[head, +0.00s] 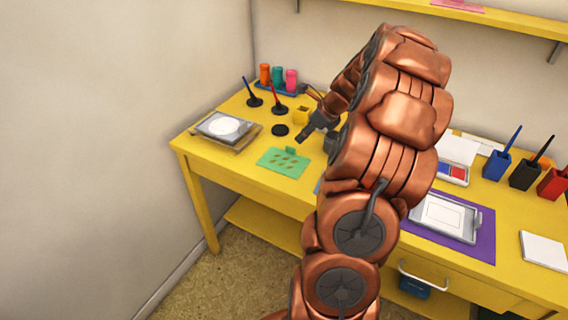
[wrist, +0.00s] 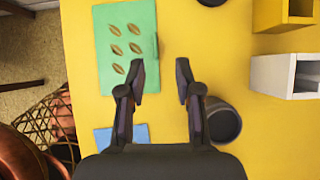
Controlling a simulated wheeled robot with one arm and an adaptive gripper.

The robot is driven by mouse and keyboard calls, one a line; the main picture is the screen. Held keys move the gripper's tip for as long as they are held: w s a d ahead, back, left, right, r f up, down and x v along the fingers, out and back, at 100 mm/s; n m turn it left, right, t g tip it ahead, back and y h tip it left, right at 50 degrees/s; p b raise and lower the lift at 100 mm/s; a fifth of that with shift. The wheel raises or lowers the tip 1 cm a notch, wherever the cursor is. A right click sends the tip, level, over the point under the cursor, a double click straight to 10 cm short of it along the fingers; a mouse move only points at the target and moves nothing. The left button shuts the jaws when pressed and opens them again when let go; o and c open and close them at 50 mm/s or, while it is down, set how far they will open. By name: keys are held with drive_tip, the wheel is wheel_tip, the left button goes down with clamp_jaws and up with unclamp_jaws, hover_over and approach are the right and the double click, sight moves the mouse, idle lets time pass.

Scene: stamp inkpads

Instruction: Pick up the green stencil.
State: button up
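The green stencil (head: 283,162) lies flat on the yellow table, near its front edge, left of my arm in the head view. It is a flat sheet with several leaf-shaped cut-outs and a small raised tab on one side. In the wrist view the green stencil (wrist: 124,45) is at the upper left, with the tab on its right edge. My gripper (wrist: 161,75) is open and empty. Its left fingertip appears close to the stencil's lower right corner; I cannot tell the height between them. In the head view my gripper (head: 306,132) is beyond the stencil, partly hidden by my arm.
A dark round cup (wrist: 223,122) stands beside the right finger. A blue sheet (wrist: 121,137) lies below the stencil. A white open box (wrist: 285,75) and a yellow box (wrist: 281,14) are at the right. A grey pad (head: 222,127) lies at the table's left end.

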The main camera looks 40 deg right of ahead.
sight(292, 148)
drive_tip(key=x, duration=0.7)
drive_tip(key=shift+s+a+f, duration=0.15)
drive_tip(key=shift+a+f, duration=0.05)
drive_tip(key=shift+a, duration=0.1)
clamp_jaws()
